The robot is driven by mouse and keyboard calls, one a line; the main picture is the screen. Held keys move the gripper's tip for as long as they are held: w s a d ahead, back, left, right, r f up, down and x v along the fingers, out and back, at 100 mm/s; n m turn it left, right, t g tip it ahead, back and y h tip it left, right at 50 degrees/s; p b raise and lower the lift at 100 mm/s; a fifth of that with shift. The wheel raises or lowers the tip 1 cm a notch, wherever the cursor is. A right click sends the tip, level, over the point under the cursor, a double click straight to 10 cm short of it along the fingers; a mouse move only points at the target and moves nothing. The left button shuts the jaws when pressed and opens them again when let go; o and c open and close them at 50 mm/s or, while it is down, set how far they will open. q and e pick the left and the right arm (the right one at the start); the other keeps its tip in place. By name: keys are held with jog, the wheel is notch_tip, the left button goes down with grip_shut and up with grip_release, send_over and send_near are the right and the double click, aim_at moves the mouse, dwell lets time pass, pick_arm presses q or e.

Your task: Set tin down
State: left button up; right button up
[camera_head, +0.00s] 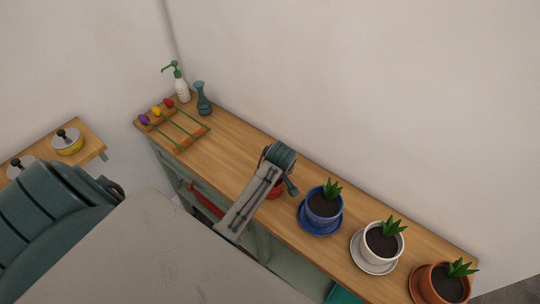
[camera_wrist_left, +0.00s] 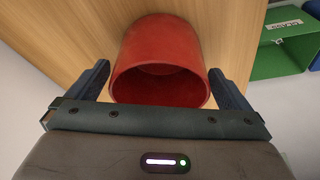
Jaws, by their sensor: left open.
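The red tin (camera_wrist_left: 160,40) is a round, open-mouthed cylinder over the wooden top, with its mouth towards the left wrist camera. It is partly hidden by my arm in the head view (camera_head: 276,190). My left gripper (camera_wrist_left: 163,88) is open, with one dark finger on each side of the tin. I see a gap beside each finger. The left gripper also shows over the middle of the long counter (camera_head: 235,148) in the head view. I cannot tell tilt or full contact between tin and counter. My right gripper is in neither view.
To the right on the counter are potted plants on saucers: blue (camera_head: 322,207), white (camera_head: 382,243) and terracotta (camera_head: 446,284). At the far left are a wooden rack (camera_head: 178,131), a pump bottle (camera_head: 181,88) and a teal vase (camera_head: 203,100). A green labelled box (camera_wrist_left: 275,45) sits lower down.

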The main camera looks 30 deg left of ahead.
pick_arm(q)
jog(key=shift+x, duration=1.05)
jog(key=c, duration=1.1)
jog(key=shift+o, duration=0.2)
jog(key=shift+r, duration=0.1)
